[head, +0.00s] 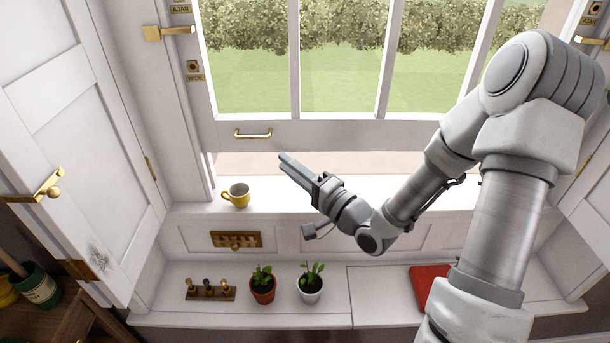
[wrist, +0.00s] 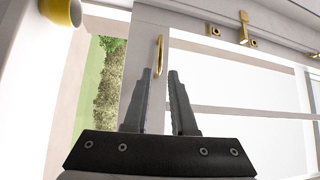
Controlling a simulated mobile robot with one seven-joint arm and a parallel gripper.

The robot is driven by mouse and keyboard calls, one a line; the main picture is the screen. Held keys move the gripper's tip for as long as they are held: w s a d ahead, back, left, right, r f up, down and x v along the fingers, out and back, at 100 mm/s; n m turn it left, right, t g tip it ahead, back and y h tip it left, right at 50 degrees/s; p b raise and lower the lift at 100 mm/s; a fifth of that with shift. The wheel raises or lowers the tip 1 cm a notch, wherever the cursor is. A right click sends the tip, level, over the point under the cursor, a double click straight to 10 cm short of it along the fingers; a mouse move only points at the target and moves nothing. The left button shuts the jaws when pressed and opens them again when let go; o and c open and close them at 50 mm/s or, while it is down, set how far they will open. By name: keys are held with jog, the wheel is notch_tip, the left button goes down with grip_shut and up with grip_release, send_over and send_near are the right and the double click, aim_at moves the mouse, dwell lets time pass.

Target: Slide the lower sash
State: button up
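The white lower sash (head: 330,132) has glass panes and a brass pull handle (head: 253,133) on its bottom rail. A gap shows between this rail and the sill, so the sash stands partly raised. My gripper (head: 283,157) is below and right of the handle, apart from it in the head view. In the wrist view, the two fingers (wrist: 160,74) are parted with nothing between them. The handle (wrist: 160,55) shows just beyond the fingertips, in line with the gap between them. Whether the fingertips touch it I cannot tell.
A yellow mug (head: 238,196) stands on the sill, left of my gripper. Two potted plants (head: 262,284), a peg rack (head: 210,290) and a red book-like item (head: 428,288) are on the bench below. A brass latch (head: 165,32) and AJAR plates are on the left frame.

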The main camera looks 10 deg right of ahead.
jog(key=v, duration=0.5)
jog(key=shift+w, duration=0.1)
